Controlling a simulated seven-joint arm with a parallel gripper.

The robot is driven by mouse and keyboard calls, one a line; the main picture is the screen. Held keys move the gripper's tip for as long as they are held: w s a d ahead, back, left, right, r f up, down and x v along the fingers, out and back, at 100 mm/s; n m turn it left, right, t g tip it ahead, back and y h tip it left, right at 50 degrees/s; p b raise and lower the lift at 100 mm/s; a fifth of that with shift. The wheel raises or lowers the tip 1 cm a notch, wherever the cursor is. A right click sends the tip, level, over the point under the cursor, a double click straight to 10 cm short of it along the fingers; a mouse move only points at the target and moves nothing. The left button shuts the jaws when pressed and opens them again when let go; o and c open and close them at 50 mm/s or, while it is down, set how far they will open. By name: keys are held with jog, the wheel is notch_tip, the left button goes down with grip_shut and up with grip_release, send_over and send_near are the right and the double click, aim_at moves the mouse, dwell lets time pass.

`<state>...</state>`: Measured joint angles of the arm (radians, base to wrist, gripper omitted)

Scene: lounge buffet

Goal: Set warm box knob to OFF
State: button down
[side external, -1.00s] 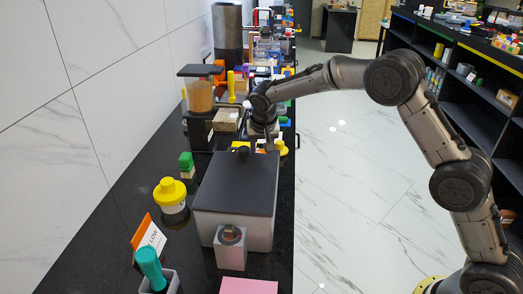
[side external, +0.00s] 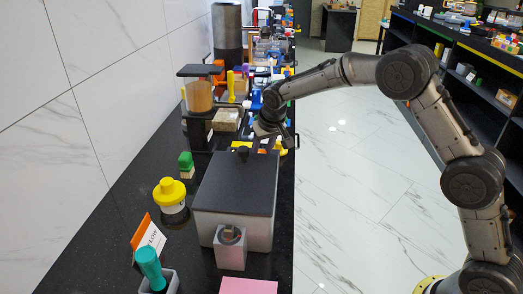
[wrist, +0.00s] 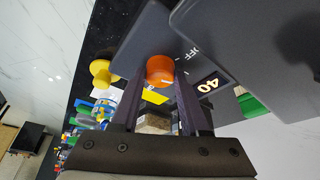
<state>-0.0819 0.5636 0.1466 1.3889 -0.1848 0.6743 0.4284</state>
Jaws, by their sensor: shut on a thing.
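An orange knob (wrist: 160,69) sits on a dark panel (wrist: 133,42) in the wrist view. A pale mark shows on the knob's near face; I cannot tell for certain which setting it points to. The label OFF (wrist: 190,52) is printed to the knob's upper right, and a bright 40 (wrist: 208,85) shows to its lower right. My gripper (wrist: 162,78) has its two dark fingers on either side of the knob, shut on it. In the side view my gripper (side external: 273,143) is just behind a pale box with a dark lid (side external: 236,188); the knob is hidden there.
A yellow-capped jar (side external: 171,195), a green-topped block (side external: 186,164) and an orange-and-white sign (side external: 147,240) stand left of the box. A juice dispenser (side external: 200,98) and cluttered items stand behind. The floor (side external: 350,205) to the right is clear.

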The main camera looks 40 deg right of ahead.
jog(key=n, duration=0.2)
jog(key=n+y, duration=0.2)
jog(key=n, duration=0.1)
jog(key=shift+d+n, duration=0.25)
jog(key=shift+n, duration=0.05)
jog(key=shift+w+n+y, duration=0.1)
jog(key=shift+n+y, duration=0.8)
jog(key=shift+n, duration=1.2)
jog(key=shift+g, duration=0.3)
jog(key=shift+c, duration=2.1)
grip_release()
jog(key=v, duration=1.4)
